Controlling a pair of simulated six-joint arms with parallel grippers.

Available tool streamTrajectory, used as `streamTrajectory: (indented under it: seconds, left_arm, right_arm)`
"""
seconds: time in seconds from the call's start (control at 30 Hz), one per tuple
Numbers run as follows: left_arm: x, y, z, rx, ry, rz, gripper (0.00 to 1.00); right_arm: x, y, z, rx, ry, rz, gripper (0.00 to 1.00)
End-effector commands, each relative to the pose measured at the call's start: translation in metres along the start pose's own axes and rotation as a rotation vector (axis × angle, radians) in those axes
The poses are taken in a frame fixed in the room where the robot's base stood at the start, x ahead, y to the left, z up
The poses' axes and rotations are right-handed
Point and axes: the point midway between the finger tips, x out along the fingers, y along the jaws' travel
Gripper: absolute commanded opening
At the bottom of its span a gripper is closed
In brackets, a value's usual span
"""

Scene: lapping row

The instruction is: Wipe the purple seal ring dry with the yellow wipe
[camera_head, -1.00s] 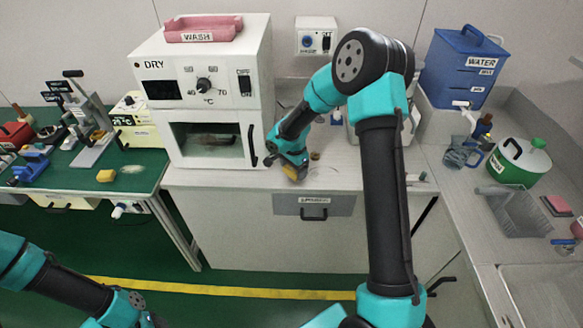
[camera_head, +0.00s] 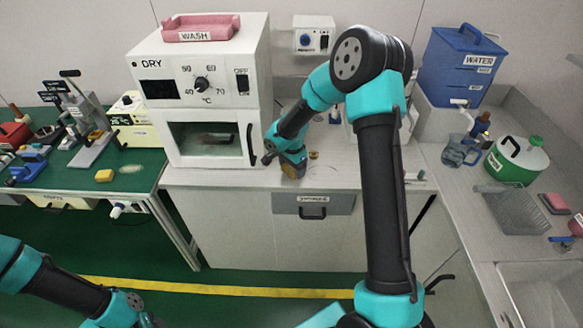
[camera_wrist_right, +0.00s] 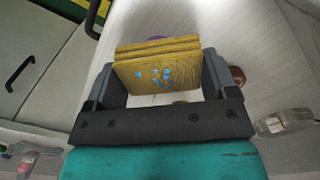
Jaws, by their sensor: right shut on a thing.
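My right gripper (camera_head: 294,168) is low over the pale counter in front of the right side of the oven. In the wrist view, the right gripper (camera_wrist_right: 168,85) is shut on the yellow wipe (camera_wrist_right: 155,75), a folded stack of layers with blue specks on its face. A small purple patch (camera_wrist_right: 157,38), likely the purple seal ring, shows just beyond the wipe's upper edge; the rest is hidden behind the wipe. I cannot tell whether the wipe touches it. My left arm enters at the lower left, with its gripper out of frame.
The white DRY oven (camera_head: 205,90) stands left of my right gripper, with a pink WASH tray (camera_head: 202,28) on top. A clear bottle (camera_wrist_right: 285,122) lies right in the wrist view. A blue WATER container (camera_head: 462,65) stands right.

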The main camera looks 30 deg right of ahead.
Motion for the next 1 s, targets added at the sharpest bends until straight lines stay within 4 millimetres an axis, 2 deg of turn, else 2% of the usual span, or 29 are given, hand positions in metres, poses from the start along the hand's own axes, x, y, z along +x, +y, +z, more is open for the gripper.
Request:
streamTrajectory:
  seconds: [0.27, 0.77, 0.9, 0.97, 1.0]
  left_arm:
    - [0.000, 0.000, 0.000, 0.000, 0.000, 0.000, 0.43]
    - [0.000, 0.000, 0.000, 0.000, 0.000, 0.000, 0.43]
    - [0.000, 0.000, 0.000, 0.000, 0.000, 0.000, 0.43]
    - [0.000, 0.000, 0.000, 0.000, 0.000, 0.000, 0.43]
    - [0.000, 0.000, 0.000, 0.000, 0.000, 0.000, 0.43]
  right_arm:
    - [0.003, 0.003, -0.008, -0.005, 0.000, 0.002, 0.60]
    - [0.003, -0.008, 0.013, -0.009, 0.000, 0.002, 0.60]
    - [-0.003, -0.008, 0.012, -0.009, 0.001, 0.000, 0.60]
    - [-0.015, -0.009, 0.013, -0.009, 0.001, -0.004, 0.60]
    - [-0.015, -0.008, 0.013, -0.008, 0.000, 0.000, 0.60]
